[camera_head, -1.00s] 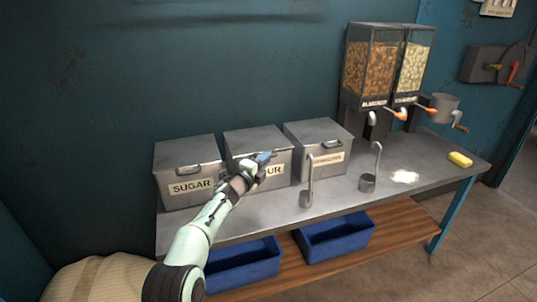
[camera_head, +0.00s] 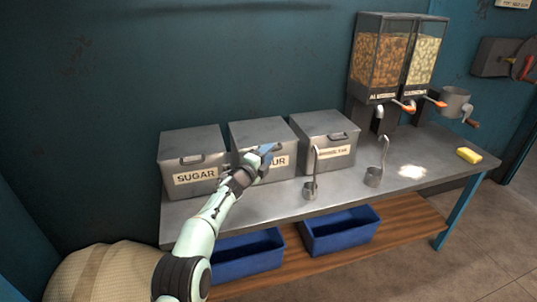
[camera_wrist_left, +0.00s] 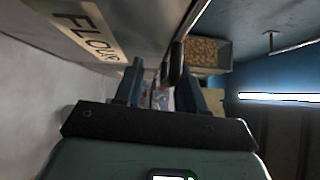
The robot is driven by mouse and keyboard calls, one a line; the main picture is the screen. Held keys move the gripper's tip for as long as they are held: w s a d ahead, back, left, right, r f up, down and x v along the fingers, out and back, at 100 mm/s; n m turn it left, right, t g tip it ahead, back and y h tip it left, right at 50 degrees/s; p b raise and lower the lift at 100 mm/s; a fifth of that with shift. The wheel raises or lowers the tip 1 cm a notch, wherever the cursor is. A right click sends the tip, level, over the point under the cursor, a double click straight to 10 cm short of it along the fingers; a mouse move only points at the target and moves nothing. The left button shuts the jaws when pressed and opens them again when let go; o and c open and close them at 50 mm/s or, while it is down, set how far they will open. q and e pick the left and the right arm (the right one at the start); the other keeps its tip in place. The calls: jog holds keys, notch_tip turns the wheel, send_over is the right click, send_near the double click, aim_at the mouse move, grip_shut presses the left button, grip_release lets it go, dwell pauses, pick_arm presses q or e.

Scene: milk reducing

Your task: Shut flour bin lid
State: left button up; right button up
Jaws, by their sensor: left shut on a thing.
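The flour bin (camera_head: 262,133) is a grey metal box with a label ending in "UR", in the middle of a row of three. Its lid looks flat and level on the box. My left gripper (camera_head: 268,151) is at the front of the bin, by the lid's front edge, and hides part of the label. In the left wrist view the FLOUR label (camera_wrist_left: 90,27) is at upper left. There the blue fingers (camera_wrist_left: 160,88) are on either side of the dark lid handle (camera_wrist_left: 176,62), shut on it. My right gripper is not in view.
The sugar bin (camera_head: 192,142) and a third bin (camera_head: 325,127) stand close on either side, lids down. Two ladles (camera_head: 311,188) stand on the table (camera_head: 400,180) to the right. Dispensers (camera_head: 398,55), a white powder spill (camera_head: 412,172) and a yellow sponge (camera_head: 469,155) are farther right.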

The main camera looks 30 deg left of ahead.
pick_arm(q)
jog(key=shift+a+f, duration=0.2)
jog(key=shift+f, duration=0.6)
jog(key=s+r, duration=0.1)
jog(key=s, duration=1.2)
jog(key=shift+s+d, duration=0.2)
jog(key=shift+d, duration=0.1)
jog(key=shift+r, duration=0.1)
